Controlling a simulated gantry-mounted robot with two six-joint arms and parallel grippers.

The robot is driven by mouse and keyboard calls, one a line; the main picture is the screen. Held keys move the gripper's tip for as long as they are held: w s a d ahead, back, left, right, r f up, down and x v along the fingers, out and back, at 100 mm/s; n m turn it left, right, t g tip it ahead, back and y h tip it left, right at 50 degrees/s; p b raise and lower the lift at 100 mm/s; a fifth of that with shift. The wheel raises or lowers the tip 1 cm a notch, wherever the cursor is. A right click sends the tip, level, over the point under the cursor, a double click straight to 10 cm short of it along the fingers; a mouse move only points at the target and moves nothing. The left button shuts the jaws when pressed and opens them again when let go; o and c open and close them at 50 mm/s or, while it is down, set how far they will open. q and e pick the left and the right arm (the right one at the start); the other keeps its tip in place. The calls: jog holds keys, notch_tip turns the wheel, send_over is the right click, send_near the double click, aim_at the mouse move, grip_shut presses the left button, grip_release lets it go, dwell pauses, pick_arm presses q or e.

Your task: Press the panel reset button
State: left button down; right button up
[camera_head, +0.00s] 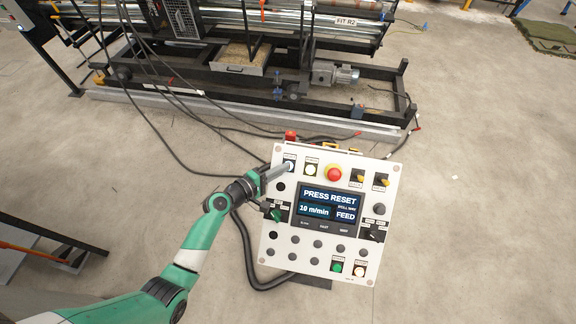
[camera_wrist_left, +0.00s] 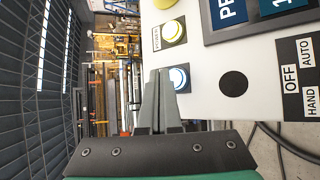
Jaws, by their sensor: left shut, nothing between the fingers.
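A white control panel (camera_head: 335,262) stands tilted in front of me. Its screen (camera_head: 328,205) reads "PRESS RESET", "10 m/min" and "FEED". A blue-lit round button (camera_wrist_left: 179,79) sits at the panel's upper left corner; its label is hidden by my fingers, so I cannot read it as reset. My right gripper is not in view.
A dark switch (camera_head: 272,212) sits below my left gripper. A machine frame (camera_head: 250,85) stands behind, with cables (camera_head: 190,168) on the floor. The floor right of the panel is clear.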

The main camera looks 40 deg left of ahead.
pick_arm(q)
jog(key=shift+w+a+f+b, duration=0.2)
jog(key=shift+f+b, duration=0.1)
jog(key=shift+b, duration=0.1)
jog(key=shift+w+a+f+b, duration=0.1)
jog(key=shift+w+f+b, duration=0.1)
jog(key=shift+f+b, duration=0.25)
dwell(0.7)
jog(key=shift+r, duration=0.15)
jog(key=shift+s+r+p, duration=0.15)
jog(key=shift+r+p, duration=0.2)
jog(key=shift+p, duration=0.2)
jog(key=shift+s+d+r+p, duration=0.25)
jog(key=shift+p, duration=0.1)
